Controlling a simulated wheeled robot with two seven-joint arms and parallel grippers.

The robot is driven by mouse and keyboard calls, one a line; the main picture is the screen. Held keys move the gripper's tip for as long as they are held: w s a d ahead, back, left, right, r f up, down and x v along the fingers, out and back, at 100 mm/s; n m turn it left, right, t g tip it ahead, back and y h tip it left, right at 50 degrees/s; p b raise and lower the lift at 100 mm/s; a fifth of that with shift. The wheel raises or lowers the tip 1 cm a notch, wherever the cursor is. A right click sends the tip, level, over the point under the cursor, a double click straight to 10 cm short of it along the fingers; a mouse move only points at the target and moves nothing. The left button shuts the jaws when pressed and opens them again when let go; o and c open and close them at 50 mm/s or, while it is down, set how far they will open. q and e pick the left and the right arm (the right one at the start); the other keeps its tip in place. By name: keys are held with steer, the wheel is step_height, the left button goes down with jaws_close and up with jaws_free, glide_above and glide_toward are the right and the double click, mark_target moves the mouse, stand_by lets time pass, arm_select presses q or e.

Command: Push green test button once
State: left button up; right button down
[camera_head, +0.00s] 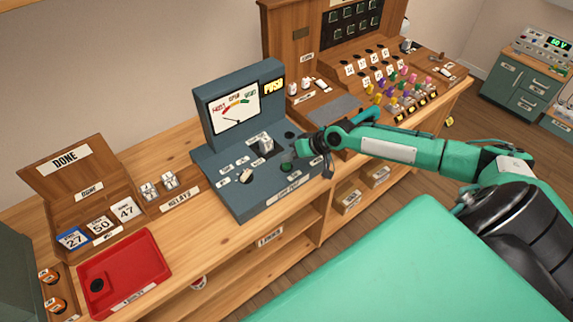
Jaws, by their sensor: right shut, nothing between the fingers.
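The blue-grey test unit (218,172) stands on the wooden bench, with an upright meter panel (236,108) and a lit "PUSO"-like sign at its back. A dark green round button (287,167) sits on its sloping top near the front edge, above a front label. It looks unpressed, but it is too small to be sure. My right gripper (327,170) is shut and empty. It is over the right end of the unit, to the right of the button and apart from it in the picture. My left gripper is not in view.
A grey block (266,143) and small switches stand on the unit's top. A red tray (124,274) and a "DONE" box (68,172) are at left. A switchboard with coloured plugs (392,88) stands at right.

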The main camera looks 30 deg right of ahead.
mark_target(290, 166)
steer(key=shift+f, duration=0.4)
steer(key=shift+f+b, duration=0.4)
steer(key=shift+f, duration=0.1)
stand_by(1.0)
steer(key=shift+r, duration=0.15)
steer(key=shift+r+p, duration=0.8)
steer(key=shift+p, duration=0.05)
step_height(290, 166, up, 5)
steer(key=p, duration=0.4)
